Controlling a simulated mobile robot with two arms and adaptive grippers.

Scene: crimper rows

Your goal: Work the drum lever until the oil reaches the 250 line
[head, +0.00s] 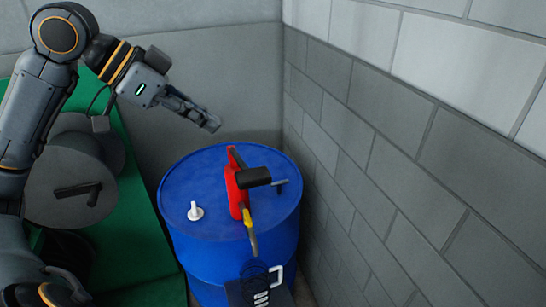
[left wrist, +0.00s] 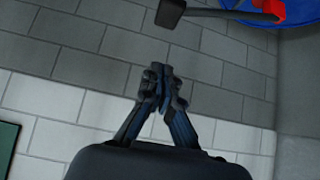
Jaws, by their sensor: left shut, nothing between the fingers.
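A blue drum (head: 184,192) stands in the corner with a red pump (head: 236,190) on its top. The pump's lever ends in a black grip (head: 254,177), which points toward the right. A yellow-tipped spout (head: 249,228) hangs over the drum's front edge. Below it a clear container with a white handle (head: 277,275) and white marks shows partly; its oil level cannot be read. My left gripper (head: 211,123) is shut and empty, above and behind the drum, apart from the lever. In the left wrist view its fingertips (left wrist: 160,80) meet, with the black grip (left wrist: 170,13) beyond. My right gripper is not in view.
A white cap (head: 195,211) sits on the drum top. Grey block walls (head: 400,150) stand close behind and right of the drum. A green bench (head: 138,220) with a grey reel (head: 65,180) is on the left.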

